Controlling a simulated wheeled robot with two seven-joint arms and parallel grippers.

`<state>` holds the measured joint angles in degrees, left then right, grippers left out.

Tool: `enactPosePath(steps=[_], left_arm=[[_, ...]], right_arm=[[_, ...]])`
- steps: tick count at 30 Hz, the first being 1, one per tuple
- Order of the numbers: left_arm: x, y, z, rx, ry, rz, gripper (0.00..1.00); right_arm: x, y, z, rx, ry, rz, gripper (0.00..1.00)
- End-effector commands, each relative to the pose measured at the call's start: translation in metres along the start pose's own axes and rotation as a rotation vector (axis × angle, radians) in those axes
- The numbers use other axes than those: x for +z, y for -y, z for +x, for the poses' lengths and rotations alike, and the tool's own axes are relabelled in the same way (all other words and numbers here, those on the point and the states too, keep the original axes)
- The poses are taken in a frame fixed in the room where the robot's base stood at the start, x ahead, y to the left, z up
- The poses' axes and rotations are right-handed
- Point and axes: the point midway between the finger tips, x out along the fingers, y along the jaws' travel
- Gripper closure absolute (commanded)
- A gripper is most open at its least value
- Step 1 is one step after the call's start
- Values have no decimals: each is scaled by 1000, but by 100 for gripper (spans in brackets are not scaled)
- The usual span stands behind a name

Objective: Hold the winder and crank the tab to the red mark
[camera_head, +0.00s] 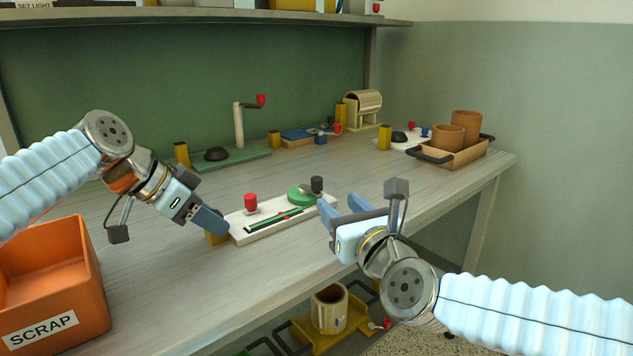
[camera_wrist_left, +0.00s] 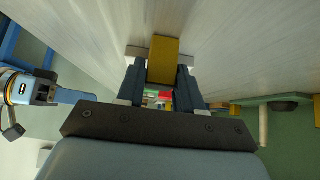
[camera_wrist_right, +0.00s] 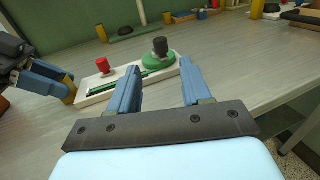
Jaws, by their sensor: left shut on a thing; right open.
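The winder is a white board (camera_head: 262,231) on the bench with a red knob (camera_head: 251,202), a dark and green slot, a small red spot (camera_head: 285,216), and a green disc (camera_head: 301,196) carrying a black crank knob (camera_head: 316,184). My left gripper (camera_head: 216,230) is shut on the yellow block (camera_wrist_left: 163,58) at the board's left end. My right gripper (camera_head: 339,208) is open and empty, just right of the disc, apart from the knob. The right wrist view shows the disc (camera_wrist_right: 158,61) and knob (camera_wrist_right: 160,46) beyond my fingers. I cannot make out the tab clearly.
An orange scrap bin (camera_head: 50,285) stands at the left. Behind are a green fixture with a red-handled crank (camera_head: 240,125), a blue board (camera_head: 303,137) and a tray (camera_head: 462,158) with brown pots.

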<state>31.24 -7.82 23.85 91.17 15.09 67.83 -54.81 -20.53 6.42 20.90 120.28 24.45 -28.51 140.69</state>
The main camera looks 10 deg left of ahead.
Motion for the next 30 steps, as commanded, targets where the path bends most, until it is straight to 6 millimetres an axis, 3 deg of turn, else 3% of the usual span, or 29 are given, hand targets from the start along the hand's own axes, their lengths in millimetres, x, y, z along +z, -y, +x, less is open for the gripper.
enactPosePath(steps=[15, 21, 30], left_arm=[[4, 1, 3, 2, 7, -4, 100], [3, 2, 3, 1, 6, -4, 100], [3, 2, 2, 0, 6, -5, 100]], right_arm=[[-2, -1, 98, 2, -3, 0, 52], [-2, 0, 114, 1, -3, -1, 52], [-2, 0, 116, 0, -3, -1, 55]])
